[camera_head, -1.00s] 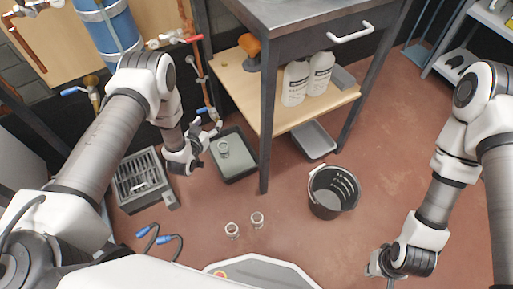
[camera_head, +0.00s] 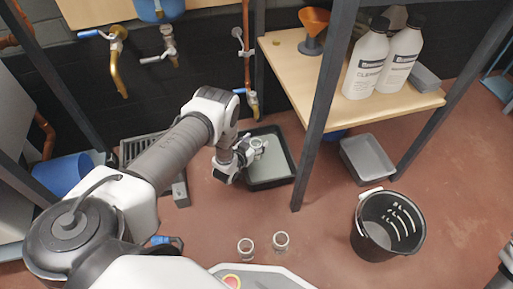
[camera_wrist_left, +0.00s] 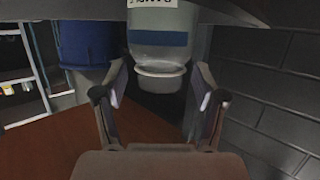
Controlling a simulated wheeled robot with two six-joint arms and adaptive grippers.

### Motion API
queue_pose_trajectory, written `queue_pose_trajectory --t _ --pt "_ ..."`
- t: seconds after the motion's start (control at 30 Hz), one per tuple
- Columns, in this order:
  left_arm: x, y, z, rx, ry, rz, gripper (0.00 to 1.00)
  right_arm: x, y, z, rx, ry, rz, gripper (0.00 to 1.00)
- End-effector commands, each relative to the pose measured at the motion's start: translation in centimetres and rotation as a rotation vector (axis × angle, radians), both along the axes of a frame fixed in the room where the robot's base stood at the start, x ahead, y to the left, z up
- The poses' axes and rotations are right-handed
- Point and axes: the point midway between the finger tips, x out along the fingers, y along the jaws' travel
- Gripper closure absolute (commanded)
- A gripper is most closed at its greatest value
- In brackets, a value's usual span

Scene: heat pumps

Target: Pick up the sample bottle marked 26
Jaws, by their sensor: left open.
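My left gripper (camera_head: 250,150) is open at the left side of a dark tray on the floor, beside a small clear sample bottle (camera_head: 258,145) that stands over the tray's grey inside. In the left wrist view the bottle (camera_wrist_left: 160,58) shows between and beyond the two spread fingers (camera_wrist_left: 160,110). It has a white label with part of a word and a blue band; no number is readable. Two more small bottles, the left one (camera_head: 246,248) and the right one (camera_head: 281,242), stand on the floor nearer me. Their marks are too small to read. My right gripper is outside the view.
The dark tray (camera_head: 291,168) lies beside a table leg (camera_head: 312,150). A grated drain box (camera_head: 181,190) is on its left. A black bucket (camera_head: 368,238) and grey bin (camera_head: 368,158) stand right. A shelf (camera_head: 285,52) holds white jugs and an orange funnel. Pipes hang close behind.

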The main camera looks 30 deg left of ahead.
Motion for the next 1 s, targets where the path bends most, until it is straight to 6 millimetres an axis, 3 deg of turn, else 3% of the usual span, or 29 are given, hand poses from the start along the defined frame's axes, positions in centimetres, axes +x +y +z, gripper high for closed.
queue_pose_trajectory --t 0.23,0.27,0.4,0.47,1.0 --pt "0.71 0.05 -0.10 0.000 0.001 0.000 0.29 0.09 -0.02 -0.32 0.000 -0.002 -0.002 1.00" --pt "0.70 0.05 -0.09 0.000 0.001 0.000 0.33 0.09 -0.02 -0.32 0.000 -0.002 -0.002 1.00" --pt "0.69 0.04 -0.10 0.000 0.000 0.000 0.82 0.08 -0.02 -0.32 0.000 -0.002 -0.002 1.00" --pt "0.68 0.04 -0.11 0.000 0.001 0.000 1.00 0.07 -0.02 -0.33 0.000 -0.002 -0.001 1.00" --pt "0.69 0.05 0.51 0.000 0.000 0.000 1.00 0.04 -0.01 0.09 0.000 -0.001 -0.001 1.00"
